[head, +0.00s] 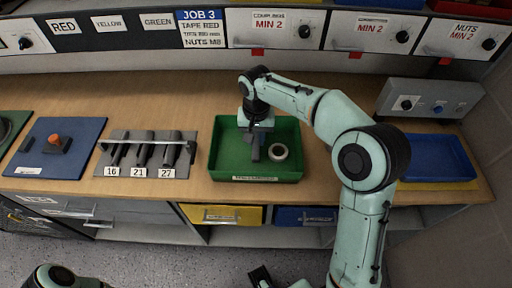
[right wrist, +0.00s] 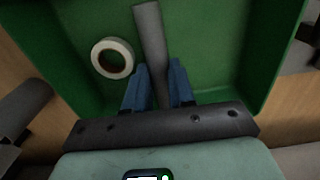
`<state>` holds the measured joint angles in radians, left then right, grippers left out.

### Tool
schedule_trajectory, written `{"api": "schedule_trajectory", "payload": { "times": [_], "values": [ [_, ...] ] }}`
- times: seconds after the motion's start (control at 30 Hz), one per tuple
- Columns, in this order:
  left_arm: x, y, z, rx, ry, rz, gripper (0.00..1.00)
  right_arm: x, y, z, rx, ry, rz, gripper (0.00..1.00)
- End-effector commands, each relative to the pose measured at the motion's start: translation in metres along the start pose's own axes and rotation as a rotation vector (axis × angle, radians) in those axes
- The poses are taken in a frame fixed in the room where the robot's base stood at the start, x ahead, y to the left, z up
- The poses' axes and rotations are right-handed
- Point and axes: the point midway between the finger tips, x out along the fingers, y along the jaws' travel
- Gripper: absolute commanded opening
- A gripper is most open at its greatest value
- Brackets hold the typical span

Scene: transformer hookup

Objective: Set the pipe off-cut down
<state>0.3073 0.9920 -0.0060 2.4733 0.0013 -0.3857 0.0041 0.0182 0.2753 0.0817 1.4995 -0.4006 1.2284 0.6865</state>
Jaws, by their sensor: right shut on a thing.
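The pipe off-cut (right wrist: 150,40) is a grey tube in the right wrist view. My right gripper (right wrist: 158,82) is shut on it, with a blue finger on each side. In the head view my right gripper (head: 256,135) points down into the green tray (head: 223,165), and the grey off-cut (head: 255,152) shows below it. I cannot tell whether the off-cut touches the tray floor. At the bottom edge of the head view a dark gripper part (head: 261,278) shows, probably of my left arm; its jaws are unclear.
A white tape roll (head: 279,151) lies in the green tray, close to the right of the off-cut. A grey rack (head: 125,137) labelled 16, 21, 27 stands left of the tray. A blue tray (head: 440,158) is at the right. Bare wood lies between rack and tray.

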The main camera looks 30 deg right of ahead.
Motion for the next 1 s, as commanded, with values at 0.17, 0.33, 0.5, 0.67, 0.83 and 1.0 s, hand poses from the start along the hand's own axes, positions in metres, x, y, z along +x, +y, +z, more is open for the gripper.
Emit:
{"api": "schedule_trajectory", "payload": {
  "times": [0.17, 0.33, 0.5, 0.67, 0.83, 1.0],
  "values": [
    [0.003, -0.001, 0.000, 0.000, 0.000, 0.000, 0.43, 0.017, 0.000, 0.000, 0.001, -0.001, 0.001, 0.00],
    [0.006, -0.002, 0.000, 0.000, -0.001, -0.001, 0.43, 0.042, 0.000, 0.000, 0.000, -0.002, 0.001, 0.00],
    [0.006, -0.002, 0.000, 0.000, -0.001, -0.001, 0.43, 0.048, 0.000, 0.000, 0.000, 0.001, -0.001, 0.00],
    [0.006, -0.002, 0.000, -0.001, -0.001, -0.001, 0.43, 0.048, 0.000, 0.000, 0.000, 0.001, -0.001, 0.00],
    [0.008, -0.003, 0.000, -0.001, -0.002, -0.001, 0.43, 0.051, 0.000, 0.000, 0.000, 0.001, -0.001, 0.30],
    [0.008, -0.003, 0.000, -0.001, -0.002, -0.001, 0.43, 0.051, 0.000, 0.000, 0.000, 0.001, -0.001, 0.49]
  ]
}}
